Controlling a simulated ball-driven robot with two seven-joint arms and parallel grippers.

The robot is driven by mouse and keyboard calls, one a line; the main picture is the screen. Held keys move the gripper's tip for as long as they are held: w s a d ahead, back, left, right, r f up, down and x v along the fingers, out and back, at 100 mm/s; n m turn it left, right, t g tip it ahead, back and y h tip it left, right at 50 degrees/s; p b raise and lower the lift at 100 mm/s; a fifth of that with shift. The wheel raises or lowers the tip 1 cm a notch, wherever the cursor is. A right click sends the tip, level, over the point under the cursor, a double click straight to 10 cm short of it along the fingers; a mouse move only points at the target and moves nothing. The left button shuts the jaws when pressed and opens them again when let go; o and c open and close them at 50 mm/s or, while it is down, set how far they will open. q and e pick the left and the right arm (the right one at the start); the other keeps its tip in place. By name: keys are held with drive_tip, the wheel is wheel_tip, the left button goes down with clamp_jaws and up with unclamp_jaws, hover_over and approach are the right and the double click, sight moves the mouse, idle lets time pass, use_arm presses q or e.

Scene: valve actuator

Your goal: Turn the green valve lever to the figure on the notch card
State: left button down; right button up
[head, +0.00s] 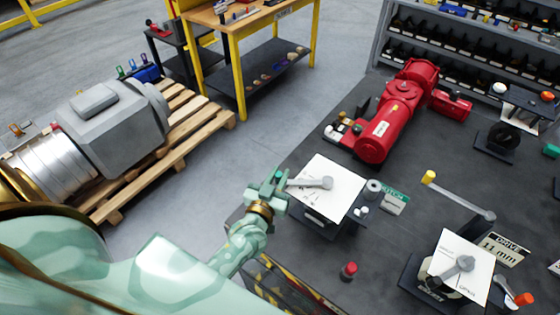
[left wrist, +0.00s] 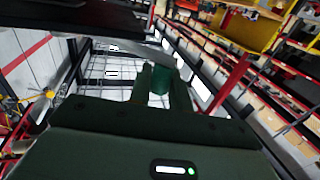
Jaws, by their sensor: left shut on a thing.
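The green valve lever (head: 308,183) is a grey arm on a white square plate (head: 333,205). It points left from its hub toward a green handle, mostly hidden in the head view by my left gripper (head: 277,188). The left wrist view shows the green handle (left wrist: 159,80) between the two fingers of my left gripper (left wrist: 162,88), which is shut on it. The notch card (head: 395,200), with a green band, stands right of the plate; its figure is too small to read. My right gripper is not in view.
A red actuator (head: 390,125) lies behind. A red-capped item (head: 348,271) stands in front.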

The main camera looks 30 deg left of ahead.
use_arm(q)
drive_tip(key=shift+s+d+p, duration=0.35)
drive_tip(key=shift+s+d, duration=0.2)
drive_tip(key=shift+s, duration=0.25)
drive_tip(key=c, duration=1.4)
unclamp_jaws()
drive_tip(key=shift+o, duration=0.2)
drive_tip(key=s+d+b, duration=0.2)
drive_tip(key=s, duration=1.4)
drive_tip(key=shift+s+d, duration=0.1)
